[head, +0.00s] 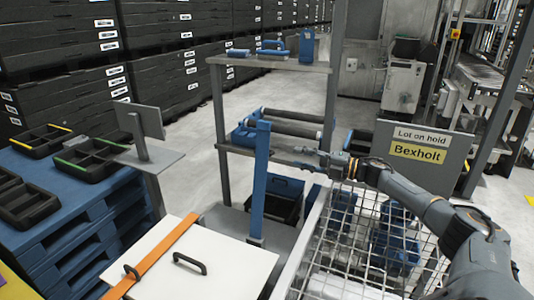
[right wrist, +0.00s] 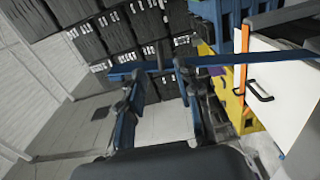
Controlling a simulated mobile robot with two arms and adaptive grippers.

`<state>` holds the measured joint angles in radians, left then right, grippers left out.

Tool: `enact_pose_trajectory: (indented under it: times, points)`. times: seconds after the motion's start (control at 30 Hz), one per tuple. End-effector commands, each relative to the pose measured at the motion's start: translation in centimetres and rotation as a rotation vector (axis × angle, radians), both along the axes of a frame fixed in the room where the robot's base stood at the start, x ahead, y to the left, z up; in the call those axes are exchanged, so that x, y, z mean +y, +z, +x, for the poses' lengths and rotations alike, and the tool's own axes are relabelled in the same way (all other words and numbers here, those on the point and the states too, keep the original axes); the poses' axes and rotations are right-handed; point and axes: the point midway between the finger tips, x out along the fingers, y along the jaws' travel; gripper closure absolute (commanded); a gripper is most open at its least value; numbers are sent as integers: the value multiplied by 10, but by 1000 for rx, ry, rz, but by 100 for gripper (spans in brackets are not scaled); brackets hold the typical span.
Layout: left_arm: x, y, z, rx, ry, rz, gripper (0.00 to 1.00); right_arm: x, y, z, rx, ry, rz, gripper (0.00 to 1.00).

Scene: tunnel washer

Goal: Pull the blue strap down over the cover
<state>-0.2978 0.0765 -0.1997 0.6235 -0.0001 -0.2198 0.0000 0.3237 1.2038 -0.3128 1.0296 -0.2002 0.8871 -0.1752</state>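The blue strap (head: 260,185) stands upright at the back edge of the white cover (head: 232,268). The cover has black handles, and an orange strap (head: 165,255) lies across its left part. My right gripper (head: 305,158) reaches in from the right, beside the upper half of the blue strap, and looks apart from it. In the right wrist view, the gripper (right wrist: 157,85) has its fingers spread with nothing held between them. The blue strap (right wrist: 270,62) crosses that view near the fingertips; contact cannot be told. My left gripper is out of view.
A wire mesh cage (head: 345,235) with blue items stands below my right arm. A grey shelf rack (head: 222,135) with rollers is behind the strap. A sign reading "Lot on hold Bexholt" (head: 420,150) stands at right. A blue pallet stack (head: 75,215) with black trays is at left.

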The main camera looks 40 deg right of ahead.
Motion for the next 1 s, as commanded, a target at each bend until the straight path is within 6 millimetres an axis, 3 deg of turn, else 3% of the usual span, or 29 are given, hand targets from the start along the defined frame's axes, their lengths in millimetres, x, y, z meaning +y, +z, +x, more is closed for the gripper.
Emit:
enact_pose_trajectory:
  times: [0.6,1.0]
  points:
    - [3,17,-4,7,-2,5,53,46,2,87,-4,1,2,66]
    - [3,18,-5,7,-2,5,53,56,0,106,0,0,-1,66]
